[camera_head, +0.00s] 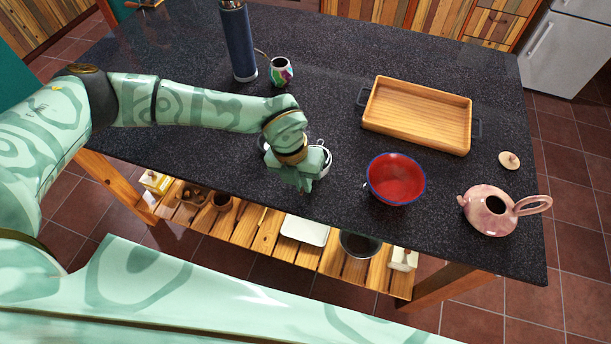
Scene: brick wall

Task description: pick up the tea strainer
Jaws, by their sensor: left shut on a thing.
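My left gripper (303,186) points down over the near part of the dark table, left of the red bowl. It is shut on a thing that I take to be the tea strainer. A pale, round rim (326,163) shows just right of the gripper, and a small pale edge shows on its left. The hand hides most of it, so I cannot tell whether it touches the table. My right gripper is not in view.
A slatted shelf (265,235) with several items is below.

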